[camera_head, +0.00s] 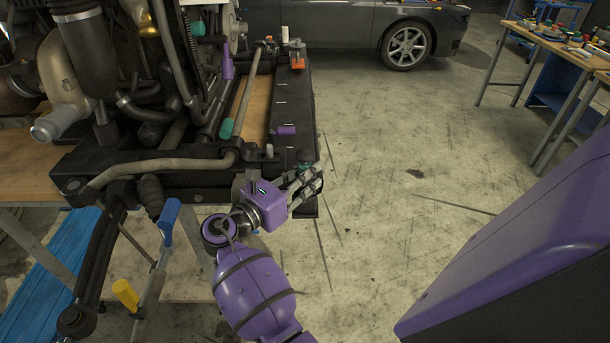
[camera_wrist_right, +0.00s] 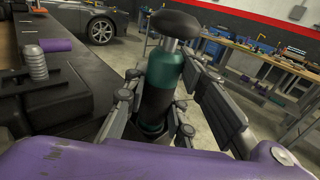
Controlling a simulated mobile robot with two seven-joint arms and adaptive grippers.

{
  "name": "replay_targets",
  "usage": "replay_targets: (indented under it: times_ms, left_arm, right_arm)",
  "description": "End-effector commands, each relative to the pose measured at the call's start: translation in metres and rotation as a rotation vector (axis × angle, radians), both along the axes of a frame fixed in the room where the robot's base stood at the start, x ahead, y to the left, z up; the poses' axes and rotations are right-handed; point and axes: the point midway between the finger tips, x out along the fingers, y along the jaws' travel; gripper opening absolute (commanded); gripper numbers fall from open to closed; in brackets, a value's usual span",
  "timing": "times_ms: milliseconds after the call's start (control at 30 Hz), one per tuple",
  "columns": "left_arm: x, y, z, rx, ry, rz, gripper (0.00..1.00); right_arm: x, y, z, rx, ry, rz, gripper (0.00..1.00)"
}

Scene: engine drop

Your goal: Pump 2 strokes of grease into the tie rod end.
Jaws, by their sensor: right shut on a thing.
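My right gripper (camera_head: 308,183) is beside the right front corner of the engine's black frame, with its fingers closed. In the right wrist view the gripper (camera_wrist_right: 155,115) is shut around a dark green and black cylinder (camera_wrist_right: 163,75) with a metal neck and a wide black knob on top. It looks like a small grease pump. It stands nearly upright in that view, and its lower end is hidden by the fingers. A dark rod (camera_head: 95,265) hangs at the lower left and ends in a round joint (camera_head: 76,321), possibly the tie rod end. My left gripper is out of view.
The engine and black frame (camera_head: 308,115) fill the left side on a workbench. A blue-handled tool (camera_head: 168,220) and a yellow handle (camera_head: 125,294) stand near the rod. Open concrete floor lies to the right, with a car (camera_head: 355,25) and tool tables (camera_head: 560,45) behind.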

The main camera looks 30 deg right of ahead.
Motion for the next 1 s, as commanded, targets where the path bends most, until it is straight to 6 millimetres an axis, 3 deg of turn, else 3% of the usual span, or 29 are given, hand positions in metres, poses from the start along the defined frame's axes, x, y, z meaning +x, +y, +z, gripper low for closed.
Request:
replay_targets:
  times_ms: [267, 633, 800, 1000]
  left_arm:
    - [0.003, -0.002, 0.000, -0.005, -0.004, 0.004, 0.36]
    - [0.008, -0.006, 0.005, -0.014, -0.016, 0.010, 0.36]
    - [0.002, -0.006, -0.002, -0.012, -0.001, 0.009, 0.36]
    - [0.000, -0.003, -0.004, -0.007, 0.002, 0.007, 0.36]
  right_arm:
    - [0.000, 0.000, 0.032, 0.000, -0.008, -0.001, 0.00]
    - [-0.023, 0.048, 0.093, 0.003, -0.008, 0.000, 0.00]
    - [-0.040, 0.085, 0.106, 0.003, -0.001, 0.002, 0.00]
    - [-0.054, 0.113, 0.122, -0.001, -0.003, 0.001, 0.00]
